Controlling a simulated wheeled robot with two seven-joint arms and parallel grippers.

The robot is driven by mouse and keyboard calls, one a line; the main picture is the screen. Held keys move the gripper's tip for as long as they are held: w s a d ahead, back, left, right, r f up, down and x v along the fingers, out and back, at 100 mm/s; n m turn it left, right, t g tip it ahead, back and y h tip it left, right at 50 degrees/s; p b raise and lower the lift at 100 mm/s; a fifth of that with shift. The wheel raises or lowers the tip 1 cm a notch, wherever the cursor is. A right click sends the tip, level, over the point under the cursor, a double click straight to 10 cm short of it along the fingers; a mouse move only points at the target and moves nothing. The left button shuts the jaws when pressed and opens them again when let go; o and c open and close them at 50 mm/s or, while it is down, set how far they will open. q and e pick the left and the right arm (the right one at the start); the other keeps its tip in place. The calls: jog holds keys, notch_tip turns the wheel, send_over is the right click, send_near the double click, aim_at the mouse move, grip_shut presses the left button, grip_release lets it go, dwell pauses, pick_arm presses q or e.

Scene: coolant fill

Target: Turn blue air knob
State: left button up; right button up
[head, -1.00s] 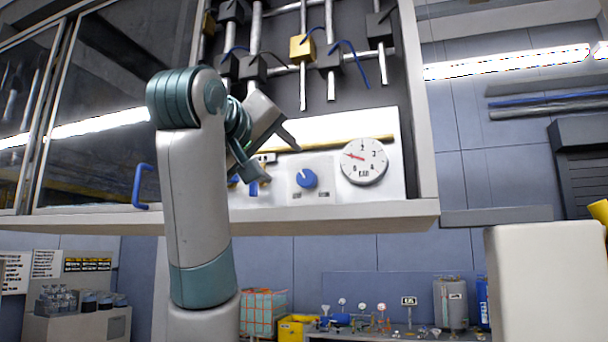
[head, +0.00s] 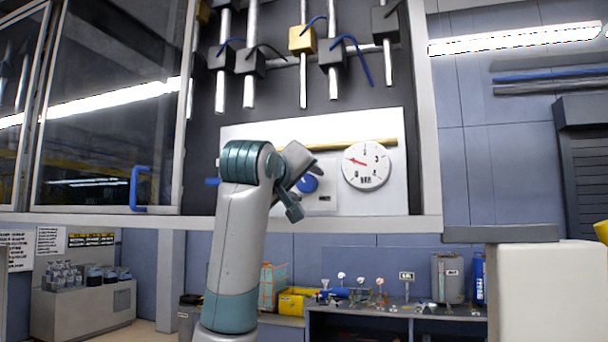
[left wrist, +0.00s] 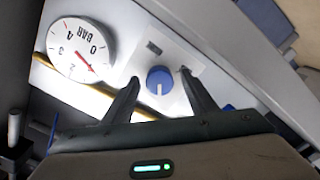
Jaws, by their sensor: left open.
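The blue knob (head: 307,184) sits on a white panel (head: 240,133), partly covered by my left gripper in the head view. In the left wrist view the round knob (left wrist: 160,80) shows whole, with a light pointer mark on it. My left gripper (head: 306,193) is open, and its fingers reach toward the panel. In the left wrist view the fingertips (left wrist: 159,76) lie on either side of the knob. I cannot tell whether they touch it. A round BAR gauge (head: 366,165) with a red needle is right of the knob. My right gripper is not in view.
A yellow pipe (head: 350,142) runs across the panel above the knob. Valves with blue and black levers (head: 302,40) hang higher up. A glass door (head: 110,100) with a blue handle (head: 136,188) is at the left. A pale ledge (head: 380,224) runs below the panel.

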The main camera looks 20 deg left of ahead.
pick_arm(q)
jog(key=shift+w, duration=0.2)
jog(key=shift+c, duration=0.7)
jog(key=c, duration=0.9)
jog(key=shift+m, duration=0.3)
